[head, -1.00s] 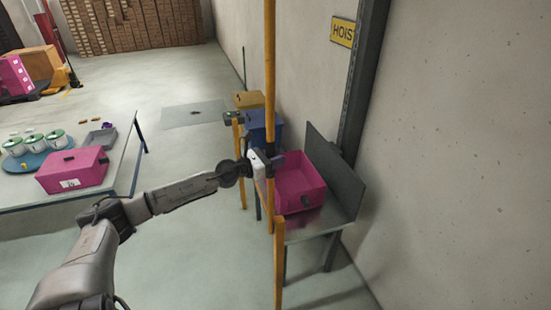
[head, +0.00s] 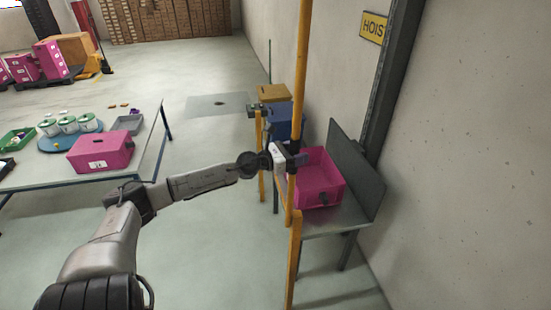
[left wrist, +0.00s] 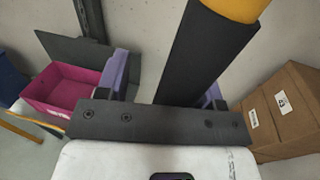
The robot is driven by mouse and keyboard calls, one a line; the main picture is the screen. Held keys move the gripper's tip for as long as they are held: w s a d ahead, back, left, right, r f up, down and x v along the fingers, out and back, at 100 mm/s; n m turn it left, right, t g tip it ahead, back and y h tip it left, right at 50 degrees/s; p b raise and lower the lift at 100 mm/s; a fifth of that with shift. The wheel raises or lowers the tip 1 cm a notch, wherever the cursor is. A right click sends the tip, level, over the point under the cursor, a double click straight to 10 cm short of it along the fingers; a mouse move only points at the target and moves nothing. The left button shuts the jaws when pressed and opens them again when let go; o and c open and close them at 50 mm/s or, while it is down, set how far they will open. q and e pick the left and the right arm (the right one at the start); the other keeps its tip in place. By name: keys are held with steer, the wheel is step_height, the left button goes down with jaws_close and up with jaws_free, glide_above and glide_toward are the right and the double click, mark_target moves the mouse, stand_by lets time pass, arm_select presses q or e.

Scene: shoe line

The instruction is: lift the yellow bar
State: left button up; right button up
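The yellow bar (head: 300,70) stands nearly upright in the head view and runs out of the top of the picture. Its lower end meets a thicker yellow post (head: 294,265). My left gripper (head: 292,157) is at the bar's lower part, by a dark section. In the left wrist view the bar's yellow (left wrist: 236,8) shows above a black sleeve (left wrist: 205,50). The purple fingers (left wrist: 165,88) are wide apart, with the sleeve between them. A gap shows beside the left finger; the right finger is partly hidden behind the sleeve. My right gripper is out of view.
A second yellow post (head: 260,160) with a grey top stands left of the bar. Behind the bar, a pink crate (head: 322,180) sits on a grey table (head: 335,222) by the wall. A pink box (head: 100,152) rests on the left table. Floor between is clear.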

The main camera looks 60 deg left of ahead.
arm_select(q)
steer(key=s, duration=1.3)
steer(key=shift+s+a+b, duration=0.15)
steer(key=shift+s+b, duration=0.05)
steer(key=shift+b, duration=0.2)
steer(key=shift+f, duration=0.1)
